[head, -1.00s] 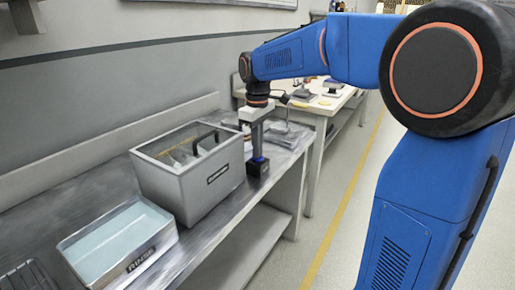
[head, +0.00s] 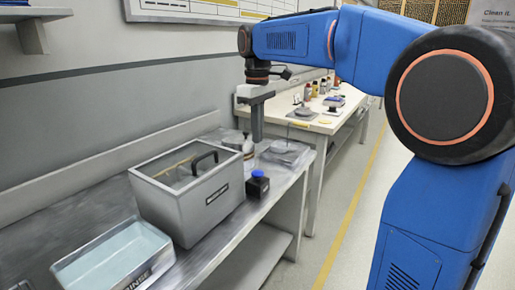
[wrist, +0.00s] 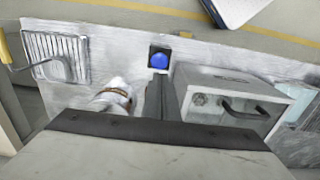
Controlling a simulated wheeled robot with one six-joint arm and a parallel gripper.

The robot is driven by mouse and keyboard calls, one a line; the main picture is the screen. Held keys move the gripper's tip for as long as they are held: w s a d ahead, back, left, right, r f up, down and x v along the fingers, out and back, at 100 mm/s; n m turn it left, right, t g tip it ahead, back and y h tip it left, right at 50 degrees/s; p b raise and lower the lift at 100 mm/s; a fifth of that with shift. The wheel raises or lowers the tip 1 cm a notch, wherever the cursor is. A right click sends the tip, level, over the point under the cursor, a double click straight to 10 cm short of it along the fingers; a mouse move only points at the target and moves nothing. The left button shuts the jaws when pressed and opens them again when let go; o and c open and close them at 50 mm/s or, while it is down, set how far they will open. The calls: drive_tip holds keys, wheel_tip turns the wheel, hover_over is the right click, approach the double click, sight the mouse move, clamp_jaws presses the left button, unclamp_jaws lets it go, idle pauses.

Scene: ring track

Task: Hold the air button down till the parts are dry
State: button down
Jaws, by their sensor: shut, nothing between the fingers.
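The blue air button (head: 258,174) sits on a small black box (head: 257,188) at the bench's front edge. It also shows in the wrist view (wrist: 158,61). My gripper (head: 257,138) is shut and empty, pointing down above the button with a clear gap. Its fingers (wrist: 154,88) also show in the wrist view, close to the button in the picture. Left of the button stands a grey box (head: 205,212) with a clear lid and a dark handle. I cannot make out the parts or their wetness through the lid.
A tray marked RINSE (head: 150,270) holds pale blue liquid at the front left. A white bottle (head: 248,146) and a ribbed metal plate (head: 285,152) lie behind the button. A second table (head: 325,125) with small items stands beyond. The aisle at right is clear.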

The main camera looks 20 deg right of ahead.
drive_tip(key=shift+r, duration=1)
drive_tip(key=s+d+f+m+t, duration=0.1)
drive_tip(key=s+d+f+m, duration=0.1)
drive_tip(key=s+f, duration=0.5)
drive_tip(key=s+d+f+m+t, duration=0.2)
drive_tip(key=s+f, duration=0.5)
drive_tip(key=s, duration=0.6)
drive_tip(key=s+d+f+m+t, duration=0.1)
drive_tip(key=s+d+f+m, duration=0.2)
drive_tip(key=s+f, duration=0.4)
drive_tip(key=s+m, duration=0.1)
drive_tip(key=s, duration=0.2)
drive_tip(key=shift+s+d+f+t, duration=0.2)
drive_tip(key=shift+s+f+t, duration=0.05)
drive_tip(key=shift+f+t, duration=0.15)
drive_tip(key=shift+r, duration=0.1)
